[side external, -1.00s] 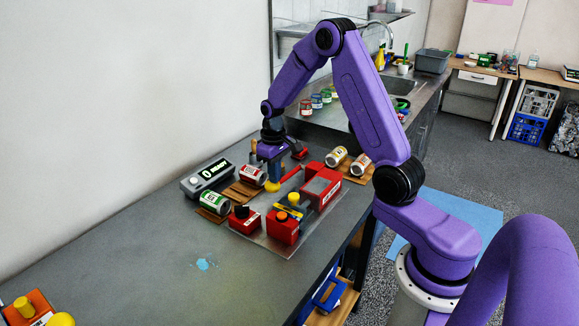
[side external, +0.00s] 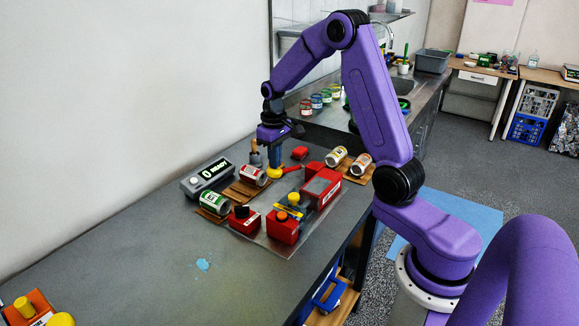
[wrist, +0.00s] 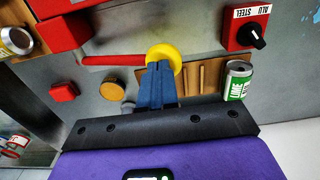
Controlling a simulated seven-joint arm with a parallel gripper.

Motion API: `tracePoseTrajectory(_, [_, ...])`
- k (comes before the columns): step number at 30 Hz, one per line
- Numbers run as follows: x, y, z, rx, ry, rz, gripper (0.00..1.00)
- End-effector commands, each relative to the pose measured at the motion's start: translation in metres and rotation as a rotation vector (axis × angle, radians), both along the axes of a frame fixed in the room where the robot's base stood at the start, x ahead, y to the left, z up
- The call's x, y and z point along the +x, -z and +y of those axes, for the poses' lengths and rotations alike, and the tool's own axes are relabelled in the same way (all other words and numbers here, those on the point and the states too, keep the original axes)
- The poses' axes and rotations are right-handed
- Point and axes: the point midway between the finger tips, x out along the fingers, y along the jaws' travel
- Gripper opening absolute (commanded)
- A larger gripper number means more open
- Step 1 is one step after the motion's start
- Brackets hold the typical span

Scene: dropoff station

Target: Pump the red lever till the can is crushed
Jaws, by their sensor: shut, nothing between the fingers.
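The red lever (side external: 291,169) is a thin red bar with a yellow ball at its end, running from the red press (side external: 321,186). It also shows in the wrist view (wrist: 110,61). My gripper (side external: 275,166) has its blue fingers shut and empty, with the tips at the yellow ball; in the wrist view the gripper (wrist: 160,66) partly overlaps the ball. I cannot tell whether they touch. A green can (side external: 213,203) and a red-and-white can (side external: 253,175) lie on wooden racks at the left. No can shows inside the press.
A grey display box (side external: 208,177) reads "0 READY". Two more cans (side external: 337,156) lie behind right.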

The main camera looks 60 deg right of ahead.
Motion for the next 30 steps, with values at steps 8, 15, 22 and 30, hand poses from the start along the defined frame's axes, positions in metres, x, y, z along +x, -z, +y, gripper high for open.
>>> tracePoseTrajectory(8, [0.0, 0.018, 0.006, 0.001, 0.0, 0.003, 0.0])
tracePoseTrajectory(15, [-0.001, 0.026, 0.007, 0.0, 0.001, 0.002, 0.0])
tracePoseTrajectory(22, [-0.001, 0.027, 0.007, 0.0, 0.001, 0.002, 0.0])
tracePoseTrajectory(30, [-0.001, 0.041, 0.008, 0.0, 0.001, 0.004, 0.0])
